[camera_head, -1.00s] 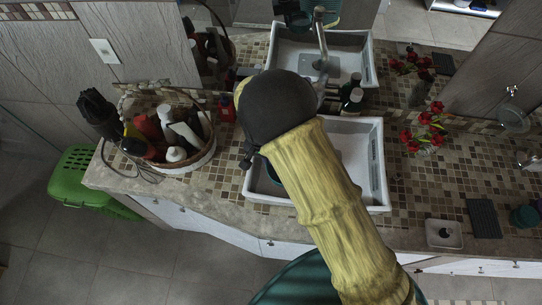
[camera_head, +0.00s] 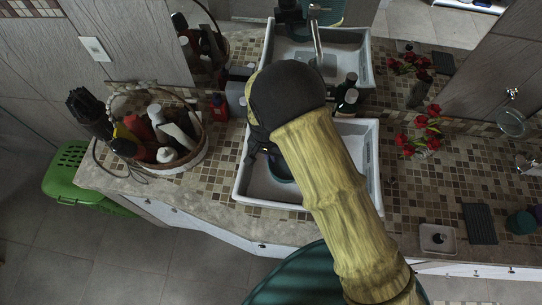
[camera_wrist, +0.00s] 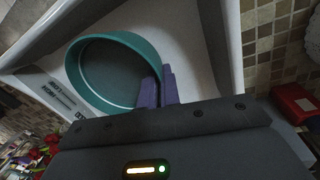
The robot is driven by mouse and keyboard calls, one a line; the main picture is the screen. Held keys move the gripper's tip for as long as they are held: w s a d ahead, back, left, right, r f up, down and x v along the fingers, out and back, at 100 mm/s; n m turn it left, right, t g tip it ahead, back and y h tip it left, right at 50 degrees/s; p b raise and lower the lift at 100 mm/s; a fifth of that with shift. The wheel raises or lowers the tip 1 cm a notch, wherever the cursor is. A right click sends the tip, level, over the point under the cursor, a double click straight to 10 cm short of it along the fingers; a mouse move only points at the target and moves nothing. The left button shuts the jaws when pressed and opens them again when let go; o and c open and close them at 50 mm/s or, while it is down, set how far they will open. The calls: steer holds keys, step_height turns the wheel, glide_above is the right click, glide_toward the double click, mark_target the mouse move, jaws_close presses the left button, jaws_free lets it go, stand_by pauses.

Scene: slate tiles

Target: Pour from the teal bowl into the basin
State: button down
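The teal bowl (camera_wrist: 98,96) shows in the wrist view, with a round rim and a dark inside; I cannot tell what it holds. My gripper (camera_wrist: 159,90) has its two purple fingers close together on either side of the bowl's rim, shut on it. The white rectangular basin (camera_wrist: 203,50) lies behind the bowl in the wrist view. In the head view the basin (camera_head: 371,165) is set on the tiled counter. My arm covers its middle, and only part of the bowl (camera_head: 281,171) shows over the basin's left half.
A basket of bottles (camera_head: 190,165) stands left of the basin. A faucet (camera_head: 317,40) shows in the mirror area behind, with dark bottles (camera_head: 347,92) at the basin's back. Red flowers (camera_head: 424,130) and a soap dish (camera_head: 440,238) are to the right. A green crate (camera_head: 66,172) is at far left.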

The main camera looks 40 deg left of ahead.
mark_target(278, 162)
steer(key=shift+w+r+g+y, duration=0.1)
steer(key=shift+r+g+y, duration=0.5)
steer(key=shift+r, duration=0.2)
steer(key=shift+w+d+r+g+y, duration=0.1)
steer(key=shift+d+r+g+y, duration=0.05)
steer(key=shift+r+g+y, duration=0.3)
steer(key=shift+w+d+r+g+y, duration=0.1)
steer(key=shift+r+g+y, duration=0.35)
steer(key=shift+w+d+r+g+y, duration=0.3)
steer(key=shift+r+g+y, duration=0.2)
steer(key=shift+g+y, duration=0.15)
steer(key=shift+w+d+r+g+y, duration=0.25)
steer(key=shift+r+g+y, duration=0.3)
steer(key=shift+y, duration=0.1)
steer(key=shift+w+d+r+g+y+b, duration=0.25)
steer(key=shift+w+d+g+y+b, duration=0.2)
steer(key=shift+g+y, duration=0.15)
steer(key=shift+w+d+r+g+y+b, duration=0.2)
steer(key=shift+w+d+g+y+b, duration=0.15)
steer(key=shift+g+y, duration=0.2)
steer(key=shift+w+d+g+y+b, duration=1.45)
steer(key=shift+g+y+b, duration=0.25)
steer(key=shift+b, duration=0.9)
steer(key=t+h+p, duration=0.1)
steer(key=r+t+h+p, duration=0.1)
steer(key=p, duration=0.1)
steer(key=t+h+p, duration=0.2)
steer(key=shift+s+r, duration=0.15)
steer(key=shift+r, duration=0.2)
